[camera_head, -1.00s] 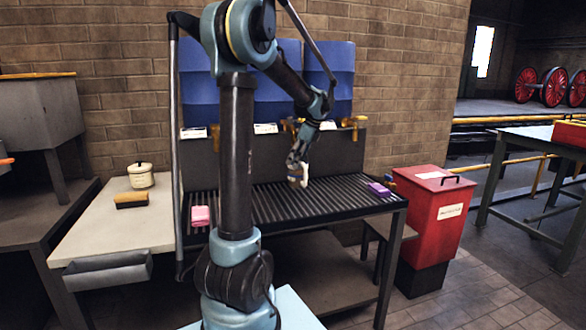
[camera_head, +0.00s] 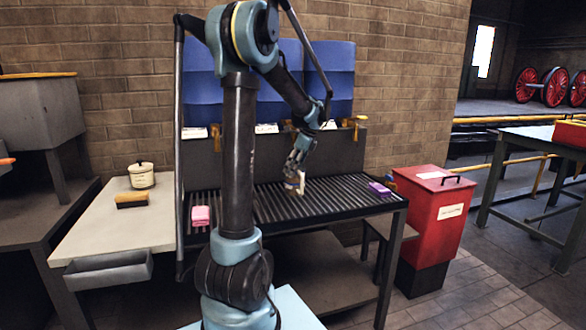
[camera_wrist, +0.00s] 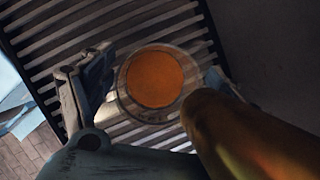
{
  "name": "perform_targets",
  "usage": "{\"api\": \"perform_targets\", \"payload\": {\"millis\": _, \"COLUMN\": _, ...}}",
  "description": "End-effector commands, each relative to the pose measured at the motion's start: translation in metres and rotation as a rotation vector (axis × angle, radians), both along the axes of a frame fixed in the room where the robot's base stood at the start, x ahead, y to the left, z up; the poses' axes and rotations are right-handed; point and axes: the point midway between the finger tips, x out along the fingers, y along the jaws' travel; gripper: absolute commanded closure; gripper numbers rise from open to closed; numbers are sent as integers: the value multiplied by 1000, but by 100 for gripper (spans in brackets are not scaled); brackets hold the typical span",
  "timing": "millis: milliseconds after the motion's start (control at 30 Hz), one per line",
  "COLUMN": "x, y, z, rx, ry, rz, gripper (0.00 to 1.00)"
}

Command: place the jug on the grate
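The jug (camera_head: 293,187) is a small pale vessel with a darker band, at my gripper's tip in the head view. In the wrist view the jug (camera_wrist: 154,78) is seen from above, round and orange inside, between the two fingers. My gripper (camera_head: 295,175) points down and is shut on the jug, over the middle of the grate. The grate (camera_head: 335,194) is a dark slatted surface; its bars also show in the wrist view (camera_wrist: 60,35). The jug is low and close to the bars; I cannot tell whether its base touches them.
Brass taps (camera_head: 354,124) stick out of the back panel. A large blurred brass-coloured part (camera_wrist: 245,135) fills the wrist view's lower right. Bare grate surrounds the jug.

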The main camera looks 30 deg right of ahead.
Motion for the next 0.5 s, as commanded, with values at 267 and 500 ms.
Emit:
{"api": "perform_targets", "payload": {"millis": 267, "x": 0, "y": -1, "z": 0, "rx": 0, "ry": 0, "rz": -1, "gripper": 12}}
{"api": "perform_targets", "payload": {"millis": 500, "x": -3, "y": -3, "z": 9, "rx": 0, "ry": 0, "rz": -2, "gripper": 12}}
